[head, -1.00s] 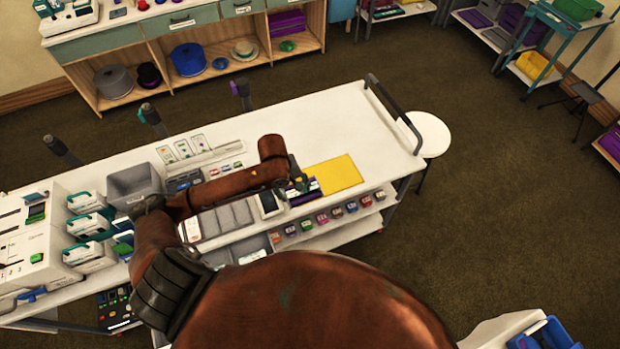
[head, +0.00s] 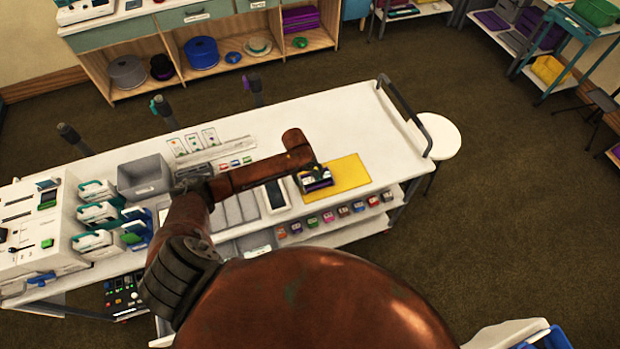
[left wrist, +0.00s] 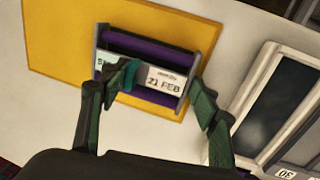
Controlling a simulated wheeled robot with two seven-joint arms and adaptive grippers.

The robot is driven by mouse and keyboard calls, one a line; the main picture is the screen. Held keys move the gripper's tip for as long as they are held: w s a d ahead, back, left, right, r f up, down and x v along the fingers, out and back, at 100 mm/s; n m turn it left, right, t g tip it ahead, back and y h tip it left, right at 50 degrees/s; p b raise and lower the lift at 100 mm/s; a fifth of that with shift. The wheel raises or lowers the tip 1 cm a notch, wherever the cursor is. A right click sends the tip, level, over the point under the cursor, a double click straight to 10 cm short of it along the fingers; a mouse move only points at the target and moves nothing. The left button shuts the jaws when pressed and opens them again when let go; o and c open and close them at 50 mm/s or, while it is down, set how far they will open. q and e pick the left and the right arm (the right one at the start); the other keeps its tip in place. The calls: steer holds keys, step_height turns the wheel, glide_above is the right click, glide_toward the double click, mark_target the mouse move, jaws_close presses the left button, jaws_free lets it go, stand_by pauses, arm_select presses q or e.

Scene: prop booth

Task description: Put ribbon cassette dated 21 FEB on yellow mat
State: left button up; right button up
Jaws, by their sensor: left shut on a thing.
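The ribbon cassette (left wrist: 150,70) is grey with purple ribbon, and its white label reads 21 FEB in the left wrist view. My left gripper (left wrist: 150,90) is shut on it, one finger at each side. In the head view the cassette (head: 317,181) is at the left part of the yellow mat (head: 350,174). The mat also shows in the left wrist view (left wrist: 70,45), behind and around most of the cassette. I cannot tell whether the cassette touches the mat. My right gripper is not in view.
A dark-screened device (head: 276,196) lies left of the mat, with grey trays (head: 235,208) beyond it. Small coloured spools (head: 328,216) line the shelf below the front edge. The white table top (head: 330,115) is clear behind the mat. A black rail (head: 405,115) bounds the right end.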

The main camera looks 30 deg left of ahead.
arm_select(q)
steer(key=shift+f, duration=0.1)
steer(key=o, duration=1.3)
step_height(320, 180, up, 12)
steer(key=s+a, duration=0.1)
steer(key=shift+s+a, duration=0.25)
steer(key=shift+s, duration=0.1)
